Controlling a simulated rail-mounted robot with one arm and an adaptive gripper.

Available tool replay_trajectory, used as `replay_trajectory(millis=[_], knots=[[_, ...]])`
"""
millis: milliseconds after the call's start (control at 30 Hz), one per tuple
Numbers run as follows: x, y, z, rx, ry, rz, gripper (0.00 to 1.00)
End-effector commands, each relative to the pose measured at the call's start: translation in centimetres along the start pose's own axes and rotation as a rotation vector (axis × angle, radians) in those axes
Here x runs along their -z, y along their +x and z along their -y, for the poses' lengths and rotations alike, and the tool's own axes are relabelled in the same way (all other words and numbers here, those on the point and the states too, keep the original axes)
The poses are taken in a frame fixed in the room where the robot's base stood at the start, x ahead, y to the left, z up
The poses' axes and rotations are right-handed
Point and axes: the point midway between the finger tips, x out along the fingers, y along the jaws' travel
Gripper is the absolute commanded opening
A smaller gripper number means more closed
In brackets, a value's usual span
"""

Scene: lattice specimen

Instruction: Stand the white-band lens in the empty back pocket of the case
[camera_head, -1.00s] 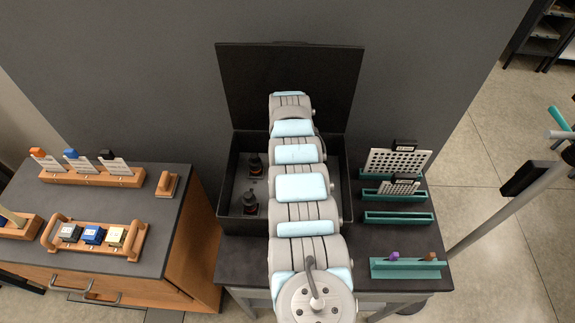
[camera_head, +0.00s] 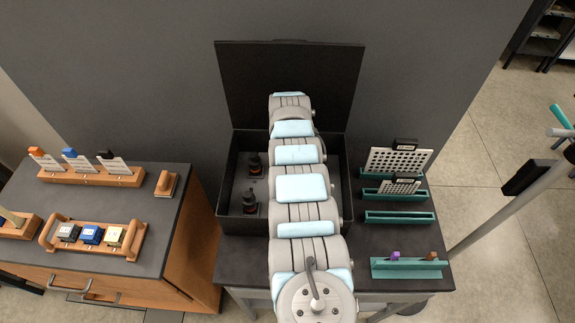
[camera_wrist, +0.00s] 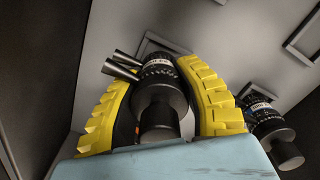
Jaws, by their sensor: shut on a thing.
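My gripper (camera_wrist: 160,84) has its yellow fingers closed on both sides of a black lens (camera_wrist: 160,104) with a pale band near its far end. Two silver prongs stick out from the lens to the left. The lens is inside or above the black case (camera_wrist: 95,65); whether it touches the case floor I cannot tell. In the head view the case (camera_head: 232,226) stands open, and my arm hides my gripper, the held lens and the middle of the case.
Another black lens (camera_wrist: 265,120), with a blue band, stands right of my gripper. Raised square pocket frames (camera_wrist: 304,38) show on the case floor. The open lid (camera_head: 240,85) rises behind. Teal racks (camera_head: 400,218) stand right.

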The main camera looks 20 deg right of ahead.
Motion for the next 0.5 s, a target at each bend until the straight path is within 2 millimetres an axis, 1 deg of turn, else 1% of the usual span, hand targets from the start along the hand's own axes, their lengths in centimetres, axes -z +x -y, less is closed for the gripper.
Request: replay_trajectory(millis=[500], knots=[[-0.02, 0.62, -0.01, 0.000, 0.000, 0.000, 0.01]])
